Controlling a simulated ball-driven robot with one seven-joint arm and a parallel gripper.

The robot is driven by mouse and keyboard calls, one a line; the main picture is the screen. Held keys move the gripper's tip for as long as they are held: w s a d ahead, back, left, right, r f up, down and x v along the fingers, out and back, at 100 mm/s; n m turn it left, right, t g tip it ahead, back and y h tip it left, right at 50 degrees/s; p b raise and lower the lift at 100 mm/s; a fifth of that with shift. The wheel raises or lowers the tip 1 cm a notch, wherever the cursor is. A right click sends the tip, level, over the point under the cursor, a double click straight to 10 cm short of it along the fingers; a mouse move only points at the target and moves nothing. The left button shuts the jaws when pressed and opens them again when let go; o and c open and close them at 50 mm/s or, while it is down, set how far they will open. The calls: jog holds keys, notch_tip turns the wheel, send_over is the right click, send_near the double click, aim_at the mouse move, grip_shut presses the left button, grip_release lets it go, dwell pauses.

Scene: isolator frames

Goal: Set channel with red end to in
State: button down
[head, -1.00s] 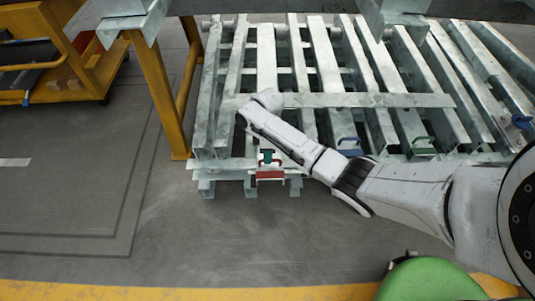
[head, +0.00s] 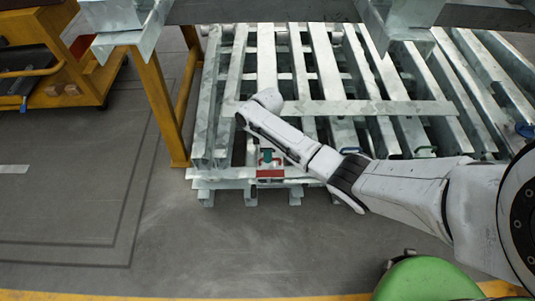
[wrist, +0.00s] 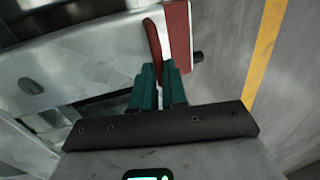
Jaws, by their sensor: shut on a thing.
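The channel's red end (head: 270,173) shows at the front left of the galvanized frame, close to the line of the front rail (head: 225,178). My gripper (head: 266,158) is at this end, with its teal fingers partly hidden by my arm. In the wrist view, the red end plate (wrist: 178,35) has a dark red handle (wrist: 153,40) at its left. My gripper's teal fingers (wrist: 158,72) are shut on that handle. Most of the channel's length is hidden beneath my arm and the frame's bars.
A yellow post (head: 160,100) stands left of the frame, and a yellow cart (head: 60,70) farther left. Floor before the frame is clear.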

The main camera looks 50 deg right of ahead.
jog(key=w+d+b, duration=0.1)
jog(key=w+d, duration=0.1)
jog(key=shift+w+d+b, duration=0.1)
jog(key=shift+d+b, duration=0.2)
jog(key=shift+d, duration=0.1)
jog(key=shift+w+d+r, duration=0.1)
jog(key=shift+w+d, duration=0.2)
jog(key=shift+d, duration=0.05)
jog(key=c, duration=1.2)
grip_release()
jog(key=shift+o, duration=0.2)
jog(key=shift+r, duration=0.15)
notch_tip(320, 180, up, 10)
jog(key=w+d+p, duration=0.1)
jog(key=p, duration=0.4)
jog(key=shift+d, duration=0.35)
